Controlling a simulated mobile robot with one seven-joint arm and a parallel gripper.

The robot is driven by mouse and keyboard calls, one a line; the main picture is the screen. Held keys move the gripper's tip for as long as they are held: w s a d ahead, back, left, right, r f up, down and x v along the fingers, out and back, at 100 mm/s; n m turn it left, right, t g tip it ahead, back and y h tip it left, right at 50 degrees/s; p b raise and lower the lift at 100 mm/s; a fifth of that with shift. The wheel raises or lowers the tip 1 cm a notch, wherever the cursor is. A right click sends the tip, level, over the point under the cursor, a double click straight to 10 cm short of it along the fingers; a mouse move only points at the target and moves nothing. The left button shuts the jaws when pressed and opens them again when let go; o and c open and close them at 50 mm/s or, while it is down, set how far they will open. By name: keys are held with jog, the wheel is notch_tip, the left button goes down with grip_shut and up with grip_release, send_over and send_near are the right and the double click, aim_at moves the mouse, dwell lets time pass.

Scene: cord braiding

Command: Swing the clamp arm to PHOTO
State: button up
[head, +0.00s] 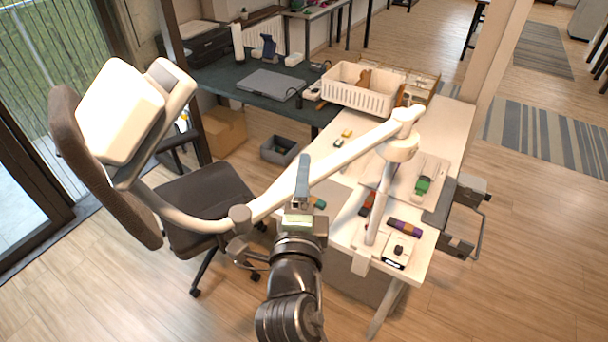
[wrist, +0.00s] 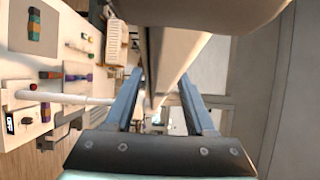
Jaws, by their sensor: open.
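The white clamp arm (head: 345,150) rises from a post (head: 377,215) clamped at the bench's front edge. It bends at an upper joint (head: 402,145) and slopes down left to a second joint (head: 240,215). A curved link leads from there to the large pale head (head: 120,110), above the chair. My gripper (head: 302,165) overlaps the sloping beam in the head view. In the wrist view my gripper (wrist: 158,88) has its blue fingers apart, with the pale beam (wrist: 175,58) running between or beyond them. I cannot tell whether they touch it. No PHOTO mark is readable.
The bench (head: 340,190) holds a white basket (head: 358,88), coloured cord pieces and a small box (head: 398,252), whose display reads OFF in the wrist view. A dark office chair (head: 205,195) stands left of my arm. Open floor lies at the right.

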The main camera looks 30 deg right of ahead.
grip_shut()
dwell(1.4)
